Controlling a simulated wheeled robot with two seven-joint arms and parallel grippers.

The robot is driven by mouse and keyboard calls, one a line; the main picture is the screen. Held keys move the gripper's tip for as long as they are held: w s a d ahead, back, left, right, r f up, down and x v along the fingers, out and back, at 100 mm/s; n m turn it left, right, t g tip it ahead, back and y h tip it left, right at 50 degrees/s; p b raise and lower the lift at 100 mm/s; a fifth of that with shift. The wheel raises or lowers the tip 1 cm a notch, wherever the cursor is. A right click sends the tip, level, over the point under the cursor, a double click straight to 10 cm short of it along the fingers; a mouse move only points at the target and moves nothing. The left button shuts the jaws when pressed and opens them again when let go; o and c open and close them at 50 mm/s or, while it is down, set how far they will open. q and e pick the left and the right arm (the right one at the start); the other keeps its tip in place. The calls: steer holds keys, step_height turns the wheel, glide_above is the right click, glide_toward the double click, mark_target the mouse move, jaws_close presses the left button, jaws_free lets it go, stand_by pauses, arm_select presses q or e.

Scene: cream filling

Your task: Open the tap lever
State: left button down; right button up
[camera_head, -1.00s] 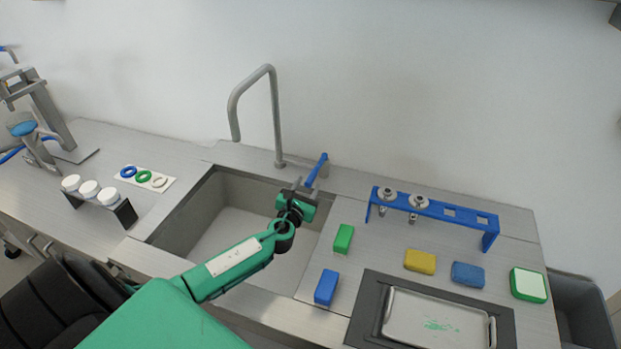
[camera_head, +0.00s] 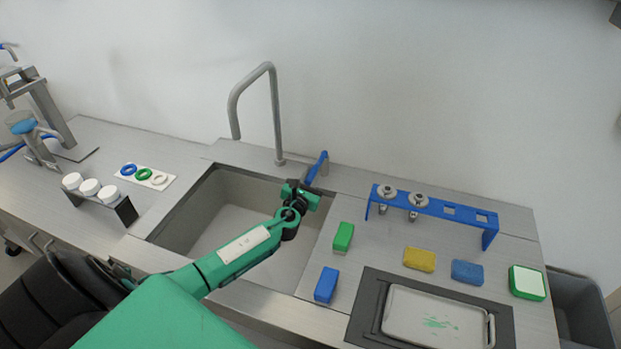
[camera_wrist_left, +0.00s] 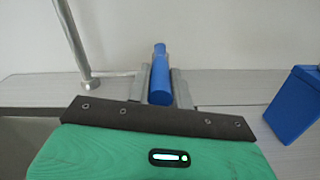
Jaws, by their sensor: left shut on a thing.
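The blue tap lever (camera_head: 318,165) stands on the counter behind the sink's right edge, tilted with its top to the right. The grey tap spout (camera_head: 276,120) rises to its left and arches over the sink. My left gripper (camera_head: 308,184) reaches across the sink to the lever. In the left wrist view the lever (camera_wrist_left: 160,75) sits between the two grey fingers of my left gripper (camera_wrist_left: 160,88), which is shut on it. The lever's lower end is hidden by the gripper body. My right gripper is not in view.
The sink basin (camera_head: 222,238) lies below my left arm. A green sponge (camera_head: 343,236) and a blue sponge (camera_head: 326,285) lie to its right. A blue rack (camera_head: 440,212) stands farther right, behind a metal tray (camera_head: 405,335). White-lidded jars (camera_head: 90,187) stand on the left.

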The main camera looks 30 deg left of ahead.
arm_select(q)
steer(key=shift+d, duration=0.1)
steer(key=w+d+n+g+y, duration=0.3)
steer(key=d+n+g+y, duration=0.1)
steer(key=d+n+y, duration=0.2)
steer(key=shift+w+y, duration=0.15)
steer(key=shift+y, duration=0.75)
steer(key=c, duration=1.3)
jaws_free()
steer(key=shift+o, duration=0.2)
